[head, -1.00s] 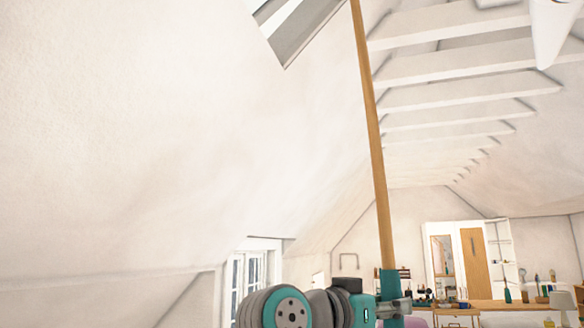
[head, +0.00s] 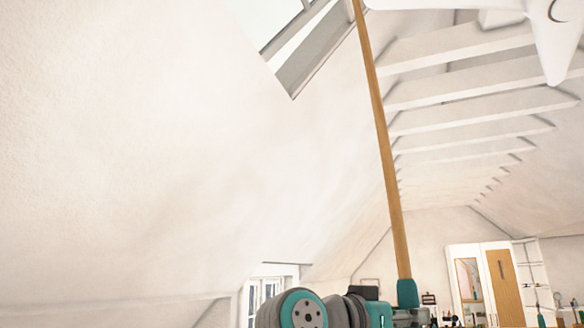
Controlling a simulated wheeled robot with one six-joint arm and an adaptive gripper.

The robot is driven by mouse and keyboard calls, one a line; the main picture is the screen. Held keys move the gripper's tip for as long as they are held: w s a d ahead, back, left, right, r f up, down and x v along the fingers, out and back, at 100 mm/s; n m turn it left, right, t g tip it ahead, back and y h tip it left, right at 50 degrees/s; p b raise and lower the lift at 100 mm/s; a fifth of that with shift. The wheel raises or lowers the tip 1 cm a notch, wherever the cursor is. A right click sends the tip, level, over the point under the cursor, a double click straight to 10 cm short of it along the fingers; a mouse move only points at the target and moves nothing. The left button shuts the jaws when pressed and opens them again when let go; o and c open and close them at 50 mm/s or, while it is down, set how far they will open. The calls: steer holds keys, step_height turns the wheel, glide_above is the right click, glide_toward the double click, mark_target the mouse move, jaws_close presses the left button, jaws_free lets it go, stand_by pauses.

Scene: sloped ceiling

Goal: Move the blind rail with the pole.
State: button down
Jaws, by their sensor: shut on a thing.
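A long, thin wooden pole (head: 385,135) rises from my gripper and leans a little to the left. Its teal grip (head: 407,293) is at its lower end. My gripper (head: 408,316) is shut on the pole at this grip, at the bottom of the head view. The pole's upper end is out of view past the top edge. A skylight (head: 312,52) with a grey frame is in the sloped ceiling at the top, left of the pole. I cannot clearly make out the blind rail, nor whether the pole touches it.
White ceiling beams (head: 470,92) run along the right. A white fan-like fixture (head: 545,32) hangs at the upper right. A white cabinet (head: 470,280) stands at the far lower right, and a small window (head: 268,283) is at the lower left. The sloped ceiling beside the pole is bare.

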steer(key=shift+d+r, duration=0.1)
steer(key=shift+r, duration=0.05)
steer(key=shift+s+d+r, duration=0.2)
steer(key=shift+d+r, duration=0.05)
steer(key=shift+d, duration=0.1)
steer(key=shift+f, duration=0.25)
stand_by(0.7)
steer(key=shift+w+a, duration=0.1)
steer(key=shift+a, duration=0.05)
stand_by(0.3)
steer(key=shift+w+a, duration=0.3)
steer(key=shift+a, duration=0.4)
steer(key=shift+w, duration=0.1)
